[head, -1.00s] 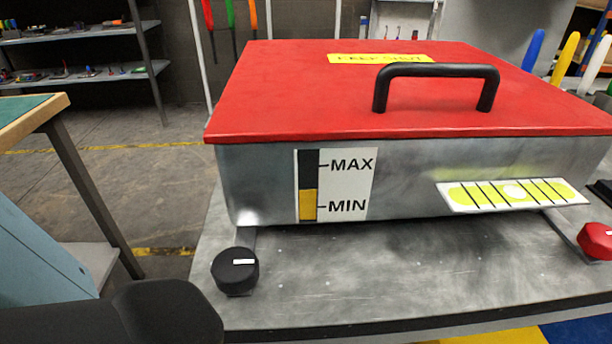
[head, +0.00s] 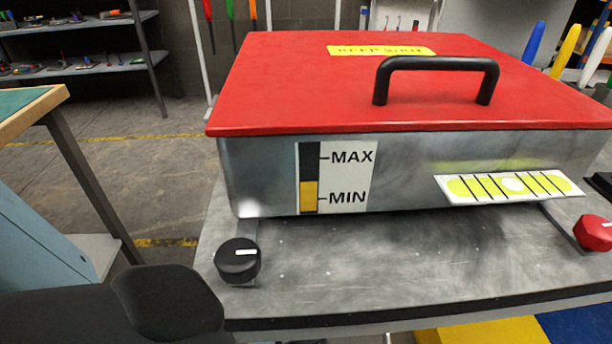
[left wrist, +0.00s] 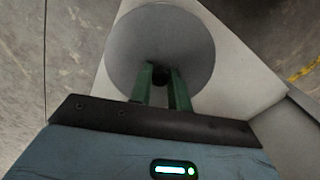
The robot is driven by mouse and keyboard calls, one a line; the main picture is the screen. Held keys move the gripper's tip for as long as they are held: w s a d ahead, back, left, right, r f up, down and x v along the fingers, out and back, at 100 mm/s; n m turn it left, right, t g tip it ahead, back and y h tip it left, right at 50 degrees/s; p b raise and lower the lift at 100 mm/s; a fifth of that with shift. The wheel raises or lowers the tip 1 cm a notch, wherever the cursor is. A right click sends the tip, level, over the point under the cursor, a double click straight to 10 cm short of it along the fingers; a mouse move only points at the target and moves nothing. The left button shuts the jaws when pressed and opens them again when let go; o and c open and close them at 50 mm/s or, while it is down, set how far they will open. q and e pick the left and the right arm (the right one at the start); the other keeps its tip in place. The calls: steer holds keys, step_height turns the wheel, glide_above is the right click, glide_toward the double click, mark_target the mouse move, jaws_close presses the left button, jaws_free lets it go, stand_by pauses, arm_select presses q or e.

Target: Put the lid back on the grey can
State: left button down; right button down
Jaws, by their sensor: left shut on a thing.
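In the left wrist view, my left gripper (left wrist: 164,84) has its two green fingers close together on a small dark knob (left wrist: 160,76). The knob stands at the middle of a round, plain grey disc, which looks like the lid (left wrist: 160,38). The lid is held out beyond the fingertips, and a pale surface shows behind it. I cannot tell how far apart the lid and that surface are. I cannot make out the grey can in either view. Neither gripper shows in the head view.
A metal tank (head: 410,165) with a red cover (head: 300,95) and black handle (head: 435,64) fills the worktop (head: 400,260). A black dial (head: 238,262) and a red dial (head: 593,233) sit at its front. A green-topped bench (head: 25,112) stands left, with open floor between.

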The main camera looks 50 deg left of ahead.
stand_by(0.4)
arm_select(q)
steer(key=c, duration=0.8)
jaws_free()
steer(key=shift+o, duration=0.2)
